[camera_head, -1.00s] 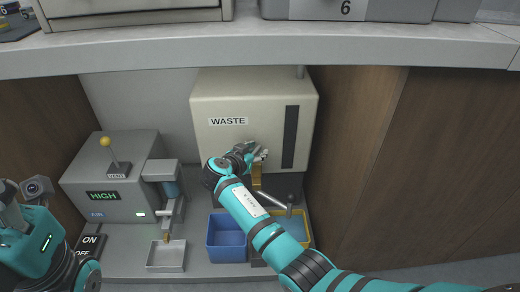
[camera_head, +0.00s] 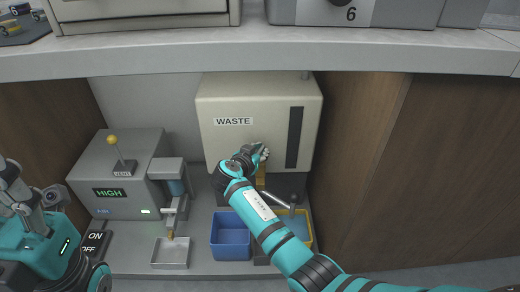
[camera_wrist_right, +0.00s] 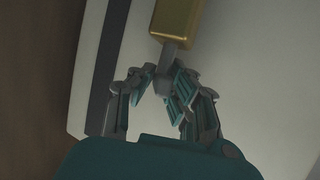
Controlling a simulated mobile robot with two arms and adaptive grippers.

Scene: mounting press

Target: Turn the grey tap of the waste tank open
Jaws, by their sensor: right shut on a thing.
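The cream waste tank (camera_head: 222,145), labelled WASTE, stands under the shelf. My right gripper (camera_head: 262,153) is at its lower front. In the right wrist view my right gripper (camera_wrist_right: 160,88) has its fingers closed around the small grey tap handle (camera_wrist_right: 171,58), just beside a brass body (camera_wrist_right: 177,18). In the head view the gripper hides the handle, and a strip of the brass body (camera_head: 260,178) shows below it. My left gripper (camera_head: 18,195) is at the left edge, away from the tank and partly cut off; its jaws are unclear.
A blue bin (camera_head: 230,238) and a yellow-rimmed bin (camera_head: 306,222) stand below the tank, the latter partly behind my right arm. A grey bar (camera_head: 276,200) runs above them. At left are a grey machine (camera_head: 125,200) with a yellow-knobbed lever and a small metal tray (camera_head: 170,253).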

